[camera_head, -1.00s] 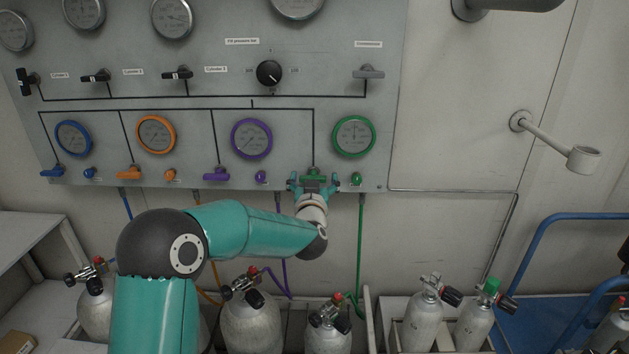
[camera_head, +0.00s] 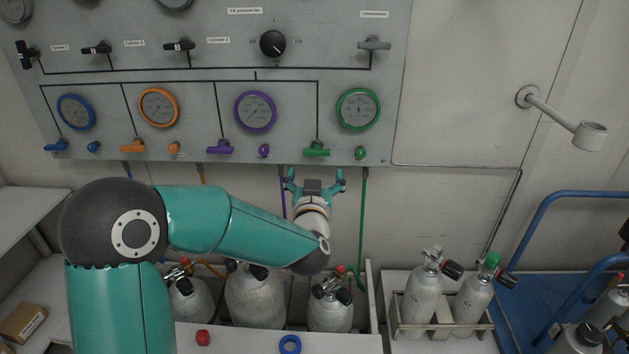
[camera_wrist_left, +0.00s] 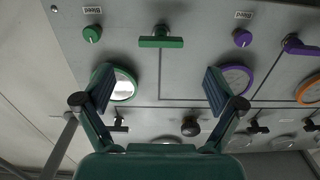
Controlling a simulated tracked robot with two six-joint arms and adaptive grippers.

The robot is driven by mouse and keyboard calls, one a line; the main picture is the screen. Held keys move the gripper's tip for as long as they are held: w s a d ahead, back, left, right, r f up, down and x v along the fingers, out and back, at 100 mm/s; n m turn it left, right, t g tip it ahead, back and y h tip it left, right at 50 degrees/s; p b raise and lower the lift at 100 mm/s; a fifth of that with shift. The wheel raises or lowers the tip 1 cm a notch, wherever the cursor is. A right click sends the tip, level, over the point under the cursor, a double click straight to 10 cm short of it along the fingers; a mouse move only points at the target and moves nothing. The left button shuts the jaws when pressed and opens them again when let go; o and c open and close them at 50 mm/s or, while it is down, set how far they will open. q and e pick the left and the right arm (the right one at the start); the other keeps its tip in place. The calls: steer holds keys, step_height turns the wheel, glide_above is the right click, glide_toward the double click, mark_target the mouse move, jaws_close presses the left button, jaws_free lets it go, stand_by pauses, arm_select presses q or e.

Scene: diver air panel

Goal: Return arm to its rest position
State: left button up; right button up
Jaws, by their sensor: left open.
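My left arm comes in from the left in the head view, bent at its dark elbow. Its left gripper (camera_head: 314,182) is open and empty just below the panel's lower edge, under the green valve handle (camera_head: 316,153). The left wrist view looks upside down at the panel; there the two fingers (camera_wrist_left: 160,95) stand wide apart with nothing between them, and the green handle (camera_wrist_left: 160,42) lies beyond them, apart from both. My right gripper is not in view.
The grey panel (camera_head: 225,125) carries gauges, valves and knobs. Below it stand several cylinders (camera_head: 255,298) with hoses, one a green hose (camera_head: 362,225) right of my gripper. A crate (camera_head: 445,331) holds two cylinders. A wall arm (camera_head: 560,117) and blue rails (camera_head: 575,197) are at the right.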

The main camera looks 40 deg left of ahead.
arm_select(q)
steer(key=shift+v, duration=1.05)
steer(key=shift+f, duration=0.1)
steer(key=s+d+f+m+g+h, duration=0.1)
steer(key=d+f+m+g+h, duration=0.15)
steer(key=f, duration=0.75)
steer(key=s+d+f+m+g+h, duration=0.1)
steer(key=d+f+h, duration=0.15)
steer(key=f, duration=0.65)
steer(key=s+d+f+m+g+h, duration=0.15)
steer(key=d+f, duration=0.25)
steer(key=f, duration=0.6)
steer(key=s+d+f+g+h, duration=0.3)
steer(key=s+d+f+g, duration=0.2)
steer(key=s, duration=0.6)
steer(key=s+d+f+g+h, duration=0.3)
steer(key=s+d+f, duration=0.6)
steer(key=s, duration=0.3)
steer(key=shift+f+n+g+h, duration=0.15)
steer(key=shift+n+g+h, duration=0.25)
steer(key=shift+g, duration=0.5)
